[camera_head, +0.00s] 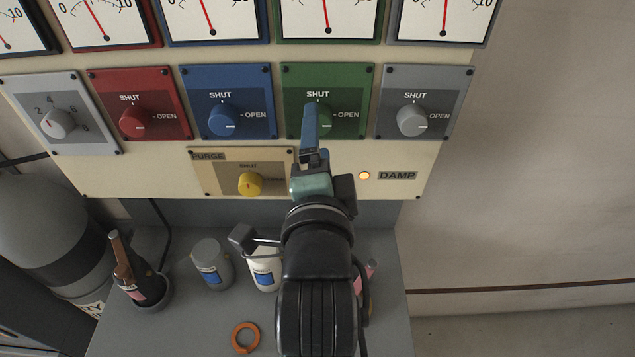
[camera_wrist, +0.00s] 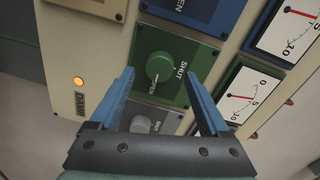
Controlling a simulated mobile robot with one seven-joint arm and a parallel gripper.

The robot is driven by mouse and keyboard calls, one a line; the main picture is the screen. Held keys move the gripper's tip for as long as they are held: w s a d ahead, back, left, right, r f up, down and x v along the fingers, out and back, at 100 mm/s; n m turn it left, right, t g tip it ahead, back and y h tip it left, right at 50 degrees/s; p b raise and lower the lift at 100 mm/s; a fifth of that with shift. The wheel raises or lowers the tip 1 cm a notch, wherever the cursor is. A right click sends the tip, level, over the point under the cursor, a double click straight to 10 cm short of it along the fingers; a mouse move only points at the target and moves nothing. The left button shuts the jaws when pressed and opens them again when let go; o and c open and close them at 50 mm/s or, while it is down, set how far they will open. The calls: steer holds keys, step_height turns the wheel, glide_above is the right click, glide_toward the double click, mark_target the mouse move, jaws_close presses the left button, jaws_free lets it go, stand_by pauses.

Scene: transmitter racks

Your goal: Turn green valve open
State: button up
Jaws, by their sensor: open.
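The green valve is a round knob on a green plate marked SHUT at the top and OPEN at the right. In the head view, the knob (camera_head: 324,116) is partly hidden by my gripper (camera_head: 310,108). In the wrist view, the green knob (camera_wrist: 159,66) shows whole, between the blue fingers of my gripper (camera_wrist: 158,73). The fingers are open and spread, with a gap on each side of the knob. I see no clear contact. I cannot tell for certain which way the knob's pointer stands.
A blue knob (camera_head: 224,121) and a grey knob (camera_head: 411,120) flank the green plate. A yellow purge knob (camera_head: 250,183) and a lit DAMP lamp (camera_head: 364,175) are below. Gauges line the top. Bottles and an orange ring (camera_head: 236,335) stand on the grey shelf (camera_head: 205,325).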

steer(key=s+p, duration=0.5)
steer(key=s, duration=0.5)
steer(key=shift+s+r, duration=0.15)
steer(key=shift+r, duration=0.2)
step_height(320, 180, up, 33)
steer(key=s+n+t+b, duration=0.1)
steer(key=n+t+b, duration=0.3)
steer(key=n+t, duration=0.85)
step_height(320, 180, down, 14)
steer(key=n+g+b, duration=0.2)
steer(key=n+b, duration=0.1)
steer(key=b, duration=1.1)
steer(key=shift+d, duration=0.35)
